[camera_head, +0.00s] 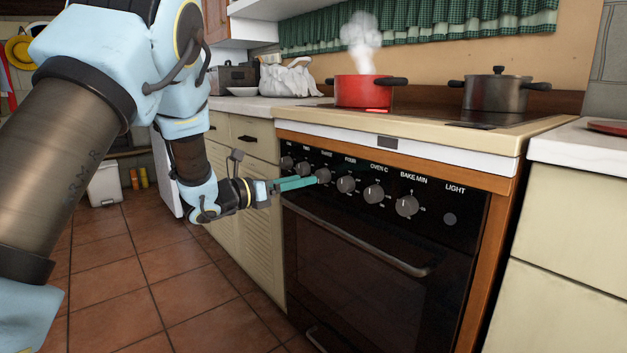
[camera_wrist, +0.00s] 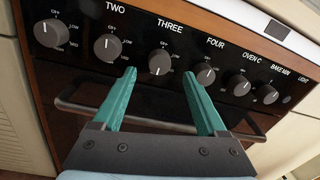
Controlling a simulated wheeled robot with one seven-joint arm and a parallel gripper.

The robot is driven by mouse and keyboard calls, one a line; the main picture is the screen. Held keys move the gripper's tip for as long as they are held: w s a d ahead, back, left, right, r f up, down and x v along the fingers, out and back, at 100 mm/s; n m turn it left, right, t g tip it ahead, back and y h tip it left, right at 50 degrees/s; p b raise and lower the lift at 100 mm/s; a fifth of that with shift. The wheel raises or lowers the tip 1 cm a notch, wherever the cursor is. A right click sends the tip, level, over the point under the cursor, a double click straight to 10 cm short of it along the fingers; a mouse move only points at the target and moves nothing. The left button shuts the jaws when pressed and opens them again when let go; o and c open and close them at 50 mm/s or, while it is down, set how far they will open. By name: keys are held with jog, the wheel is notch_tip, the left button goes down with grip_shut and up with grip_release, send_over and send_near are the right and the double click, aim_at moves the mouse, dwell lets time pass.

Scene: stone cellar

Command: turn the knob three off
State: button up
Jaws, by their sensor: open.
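Knob three (camera_wrist: 160,62) is a round grey dial under the label THREE on the black oven panel. Its white mark points downward in the wrist view. In the head view the knob (camera_head: 323,175) is partly behind my fingertips. My gripper (camera_wrist: 159,74) is open, with one teal finger on each side of knob three in the wrist view. In the head view my gripper (camera_head: 312,182) reaches from the left, its tips close to the knob. I cannot tell whether the fingers touch it.
Knob two (camera_wrist: 108,47) and knob four (camera_wrist: 205,74) flank knob three. The oven door handle (camera_head: 365,245) runs below. A steaming red pot (camera_head: 362,91) stands over a glowing burner; a dark pot (camera_head: 496,92) stands to its right. The floor (camera_head: 140,270) before the oven is clear.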

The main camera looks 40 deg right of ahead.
aim_at(318, 176)
jog(key=d, duration=0.4)
jog(key=shift+s+d, duration=0.25)
jog(key=shift+d, duration=0.15)
grip_shut()
